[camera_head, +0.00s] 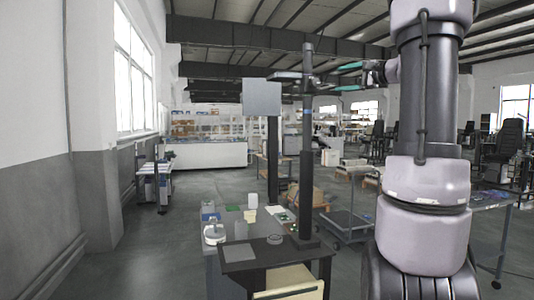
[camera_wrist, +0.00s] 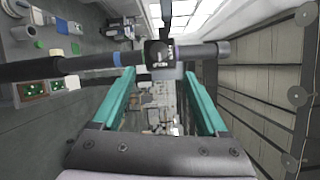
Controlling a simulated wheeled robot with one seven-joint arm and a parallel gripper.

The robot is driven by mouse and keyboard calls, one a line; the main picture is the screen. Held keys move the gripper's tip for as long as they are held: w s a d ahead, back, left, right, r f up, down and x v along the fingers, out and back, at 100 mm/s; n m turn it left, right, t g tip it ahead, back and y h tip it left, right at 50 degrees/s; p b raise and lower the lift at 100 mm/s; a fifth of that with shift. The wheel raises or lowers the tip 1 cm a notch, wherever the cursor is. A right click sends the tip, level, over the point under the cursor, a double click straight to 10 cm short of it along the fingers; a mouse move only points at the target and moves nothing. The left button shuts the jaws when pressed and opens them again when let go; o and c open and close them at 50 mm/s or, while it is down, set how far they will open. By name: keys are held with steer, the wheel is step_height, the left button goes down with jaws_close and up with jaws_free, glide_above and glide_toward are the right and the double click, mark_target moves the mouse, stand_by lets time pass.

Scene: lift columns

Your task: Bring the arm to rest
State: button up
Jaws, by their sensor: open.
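My arm (camera_head: 425,160) rises along the right of the head view and bends left at the top. My gripper (camera_head: 346,77) is at upper centre, level and pointing left, with its two teal fingers spread apart. In the wrist view my gripper (camera_wrist: 159,73) also shows open, with nothing held between the fingers. A dark upright post (camera_head: 306,150) with a clamp (camera_head: 290,76) near its top stands just left of the fingertips. In the wrist view the post (camera_wrist: 92,62) crosses the picture and its clamp (camera_wrist: 160,53) appears between the fingertips; I cannot tell the exact gap.
A grey panel (camera_head: 262,97) stands behind on another post. A cart (camera_head: 347,222) is right of the bench. Floor at left is clear.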

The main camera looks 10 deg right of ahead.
steer(key=s+a+f+n+g, duration=0.35)
steer(key=s+a+f, duration=0.3)
steer(key=a, duration=0.35)
steer(key=s+a+f+n+g, duration=0.2)
steer(key=s+a+f+g, duration=0.35)
steer(key=a, duration=0.55)
steer(key=s+a+f+n+h, duration=0.2)
steer(key=s+f+n+h, duration=0.3)
steer(key=s+f, duration=0.7)
steer(key=s, duration=0.2)
steer(key=shift+s+a, duration=0.15)
steer(key=shift+s, duration=0.15)
